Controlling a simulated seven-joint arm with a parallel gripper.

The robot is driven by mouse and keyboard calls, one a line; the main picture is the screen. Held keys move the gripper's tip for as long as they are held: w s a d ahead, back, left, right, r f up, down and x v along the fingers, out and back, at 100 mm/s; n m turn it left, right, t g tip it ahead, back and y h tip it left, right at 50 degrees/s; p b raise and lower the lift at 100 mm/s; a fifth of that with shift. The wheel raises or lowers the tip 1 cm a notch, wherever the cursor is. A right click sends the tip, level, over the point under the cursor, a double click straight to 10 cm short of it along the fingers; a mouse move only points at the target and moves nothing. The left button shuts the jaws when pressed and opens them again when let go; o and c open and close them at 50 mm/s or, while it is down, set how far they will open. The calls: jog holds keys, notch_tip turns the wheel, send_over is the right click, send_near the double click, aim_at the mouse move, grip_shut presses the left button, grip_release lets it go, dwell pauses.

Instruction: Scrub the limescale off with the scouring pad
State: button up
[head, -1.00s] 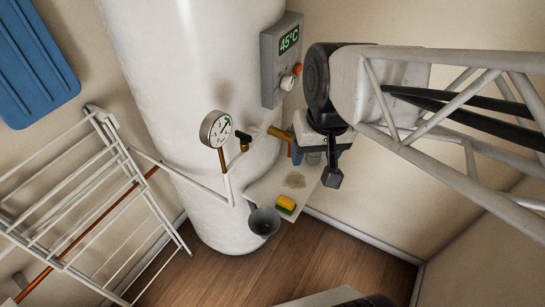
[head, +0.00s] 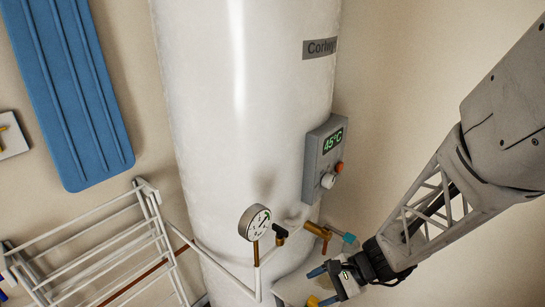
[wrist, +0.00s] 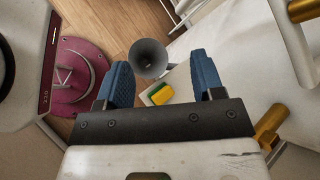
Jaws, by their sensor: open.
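The scouring pad (wrist: 160,94), yellow with a green layer, lies on a pale surface and shows between my fingers in the wrist view. In the head view only a small yellow bit of it (head: 312,301) shows at the bottom edge. My gripper (wrist: 162,75) has two blue fingers spread wide with nothing held between them. In the head view my gripper (head: 322,286) is low beside the white tank, above the pad's area. I cannot make out the limescale now; that part of the surface is hidden or out of view.
A grey funnel (wrist: 150,58) is just beyond the pad. Brass fittings (head: 317,230) and a pressure gauge (head: 255,222) stick out by the white tank (head: 240,110). A control box (head: 324,155) reads 45°C. A drying rack (head: 100,245) stands left.

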jog(key=w+d+f+m+t, duration=0.1)
jog(key=d+f+m+t, duration=0.2)
jog(key=f+m, duration=0.4)
jog(key=w+d+f+m+t, duration=0.1)
jog(key=d+f+m+t, duration=0.3)
jog(key=f+m, duration=0.3)
notch_tip(320, 180, down, 4)
jog(key=shift+w+d+r+t+h, duration=0.15)
jog(key=shift+d+r+t+h, duration=0.2)
jog(key=shift+t, duration=0.55)
jog(key=shift+a+f, duration=0.15)
jog(key=shift+x, duration=1.25)
jog(key=shift+w, duration=0.15)
jog(key=shift+x, duration=2.5)
jog(key=shift+f, duration=0.1)
